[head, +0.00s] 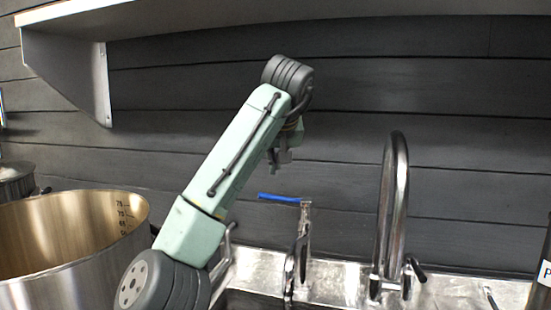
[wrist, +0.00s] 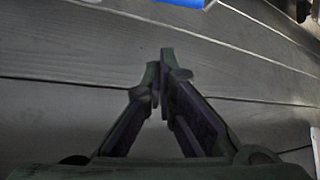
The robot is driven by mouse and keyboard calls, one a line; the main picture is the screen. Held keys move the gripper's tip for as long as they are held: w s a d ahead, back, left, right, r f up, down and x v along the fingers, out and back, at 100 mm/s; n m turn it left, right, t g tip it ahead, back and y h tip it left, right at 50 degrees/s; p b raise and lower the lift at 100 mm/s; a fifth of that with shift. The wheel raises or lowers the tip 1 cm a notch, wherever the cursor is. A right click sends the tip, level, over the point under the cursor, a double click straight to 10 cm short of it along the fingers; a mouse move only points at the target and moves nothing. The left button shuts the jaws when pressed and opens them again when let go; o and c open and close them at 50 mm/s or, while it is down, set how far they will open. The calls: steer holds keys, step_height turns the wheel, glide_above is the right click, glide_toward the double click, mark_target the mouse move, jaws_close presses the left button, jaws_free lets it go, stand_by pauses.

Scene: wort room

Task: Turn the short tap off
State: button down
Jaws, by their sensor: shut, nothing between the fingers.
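The short tap (head: 304,245) stands at the sink's back edge in the head view, with a blue lever (head: 278,197) at its top. The lever points to the left and lies about level. My gripper (wrist: 161,75) is shut and empty in the wrist view, with its fingertips together in front of the wall boards. A blue piece (wrist: 183,2), likely the lever, shows at the top edge of the wrist view, apart from the fingertips. In the head view my gripper is mostly hidden by my arm, above the lever.
A tall curved tap (head: 402,190) stands to the right of the short tap. A large steel pot (head: 75,235) is at the left, beside my arm. A shelf (head: 270,14) runs across the top, with a bracket (head: 70,75). Dark boards (head: 470,150) form the wall behind.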

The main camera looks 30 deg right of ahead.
mark_target(276, 197)
steer(key=f, duration=0.2)
steer(key=f+p, duration=0.1)
steer(key=f, duration=0.2)
steer(key=shift+w+d+f+p, duration=0.1)
steer(key=shift+w+f+p, duration=0.2)
steer(key=shift+f+p, duration=0.1)
steer(key=shift+s+a, duration=0.2)
steer(key=shift+s, duration=0.2)
stand_by(0.4)
steer(key=shift+s+a+b, duration=0.2)
steer(key=shift+s+b, duration=0.15)
steer(key=shift+s, duration=0.2)
steer(key=shift+s+a+r+n+y, duration=0.1)
steer(key=shift+s+n+y, duration=0.25)
steer(key=shift+s, duration=0.5)
steer(key=shift+s+a+r+n+y, duration=0.15)
steer(key=shift+s+n, duration=0.3)
steer(key=shift+s, duration=0.4)
steer(key=shift+s+d+f+p, duration=0.1)
steer(key=shift+s+d+p, duration=0.2)
steer(key=shift+s, duration=0.4)
steer(key=shift+s+d+f+p, duration=0.1)
steer(key=shift+s+d+p, duration=0.2)
steer(key=shift+s, duration=0.45)
